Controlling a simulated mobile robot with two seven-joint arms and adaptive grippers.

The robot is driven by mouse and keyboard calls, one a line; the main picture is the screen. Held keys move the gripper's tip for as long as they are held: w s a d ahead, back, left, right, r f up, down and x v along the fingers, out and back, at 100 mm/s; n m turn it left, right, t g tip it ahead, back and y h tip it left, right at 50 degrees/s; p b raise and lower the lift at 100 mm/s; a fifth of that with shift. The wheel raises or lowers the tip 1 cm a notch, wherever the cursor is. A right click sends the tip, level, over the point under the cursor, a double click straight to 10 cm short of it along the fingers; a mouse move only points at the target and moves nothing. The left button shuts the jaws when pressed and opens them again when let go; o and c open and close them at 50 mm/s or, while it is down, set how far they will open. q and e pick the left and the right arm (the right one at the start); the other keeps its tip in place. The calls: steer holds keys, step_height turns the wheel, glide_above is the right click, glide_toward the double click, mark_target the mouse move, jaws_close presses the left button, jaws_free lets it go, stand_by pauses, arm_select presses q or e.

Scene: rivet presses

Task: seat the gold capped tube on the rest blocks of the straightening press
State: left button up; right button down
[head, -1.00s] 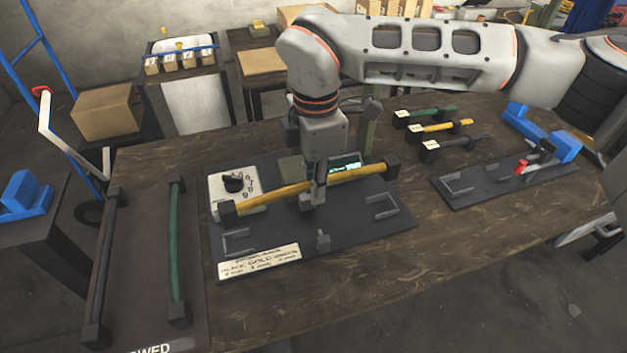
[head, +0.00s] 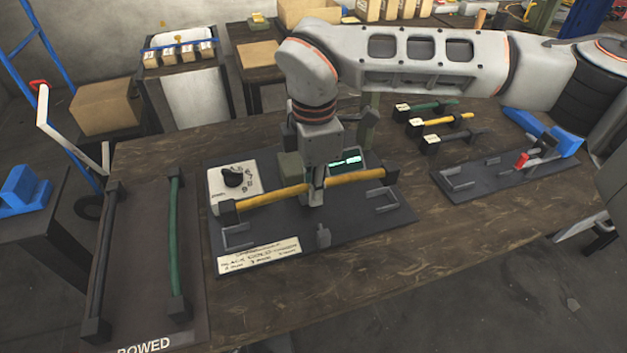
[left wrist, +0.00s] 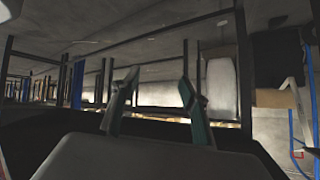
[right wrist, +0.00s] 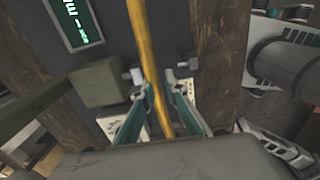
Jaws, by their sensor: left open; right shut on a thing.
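The gold capped tube (head: 355,177) has dark square caps at both ends. My right gripper (head: 316,197) is shut on it near its middle and holds it above the dark press plate (head: 275,230). The tube also shows between the fingers in the right wrist view (right wrist: 148,50). Grey U-shaped rests stand on the plate at left (head: 238,238) and right (head: 382,200), in front of the tube in the picture. Whether the tube touches anything below is unclear. My left gripper (left wrist: 155,95) is open and empty, away from the table; the head view does not show it.
A dial box (head: 234,183) and a lit display (head: 346,161) stand on the press. A label plate (head: 259,255) lies at its front edge. A dark tray (head: 140,260) with a black and a green tube is left. A second fixture (head: 480,180) is right.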

mark_target(314, 220)
steer(key=shift+f+b, duration=0.4)
steer(key=shift+f, duration=2.1)
steer(key=shift+f, duration=0.7)
steer(key=c, duration=2)
jaws_free()
steer(key=shift+r, duration=0.5)
step_height(314, 220, up, 11)
steer(key=shift+s+r, duration=0.1)
steer(key=shift+s, duration=0.05)
